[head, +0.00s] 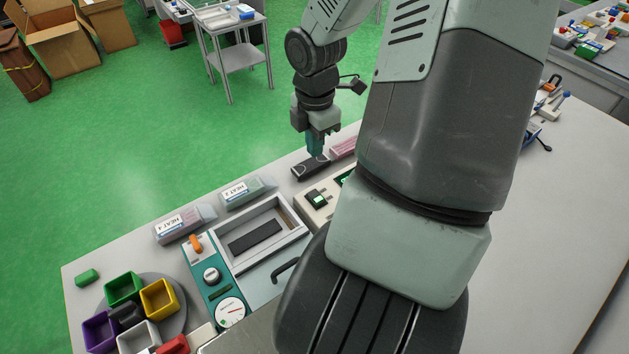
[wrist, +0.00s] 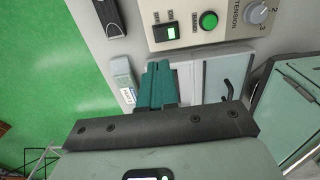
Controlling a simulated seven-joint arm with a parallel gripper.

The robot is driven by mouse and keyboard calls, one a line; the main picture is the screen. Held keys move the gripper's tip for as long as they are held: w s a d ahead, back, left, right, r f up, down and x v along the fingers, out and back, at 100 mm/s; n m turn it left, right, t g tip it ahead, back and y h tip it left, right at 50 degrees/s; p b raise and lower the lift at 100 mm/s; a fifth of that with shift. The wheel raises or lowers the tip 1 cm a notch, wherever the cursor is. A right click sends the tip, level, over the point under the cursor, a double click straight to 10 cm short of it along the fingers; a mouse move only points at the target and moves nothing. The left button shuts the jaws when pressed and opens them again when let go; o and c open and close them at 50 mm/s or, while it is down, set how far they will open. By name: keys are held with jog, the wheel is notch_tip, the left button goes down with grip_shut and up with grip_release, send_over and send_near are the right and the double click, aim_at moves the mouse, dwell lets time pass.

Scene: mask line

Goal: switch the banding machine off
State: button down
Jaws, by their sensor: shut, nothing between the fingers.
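The banding machine's cream control panel (wrist: 190,40) is at the top of the wrist view. It carries a rocker switch with a lit green face (wrist: 171,32), a round green button (wrist: 208,20) and a tension knob (wrist: 256,12). In the head view the panel (head: 310,213) and its green-faced switch (head: 318,199) show, partly hidden behind my arm. My gripper (head: 315,152) points down with its teal fingers shut and empty, beyond the switch toward the table's far edge. The fingers (wrist: 159,68) also show in the wrist view, below the switch and apart from it.
A black device (head: 310,168) lies near the gripper, beside a pink item (head: 343,147). The table's right side (head: 570,200) is largely clear.

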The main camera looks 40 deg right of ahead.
send_over(314, 193)
notch_tip(314, 193, down, 10)
jog(key=shift+f, duration=0.2)
jog(key=shift+s+r, duration=0.3)
jog(key=shift+s, duration=0.45)
jog(key=shift+d, duration=0.1)
notch_tip(314, 193, up, 14)
jog(key=s, duration=0.3)
jog(key=shift+f, duration=0.15)
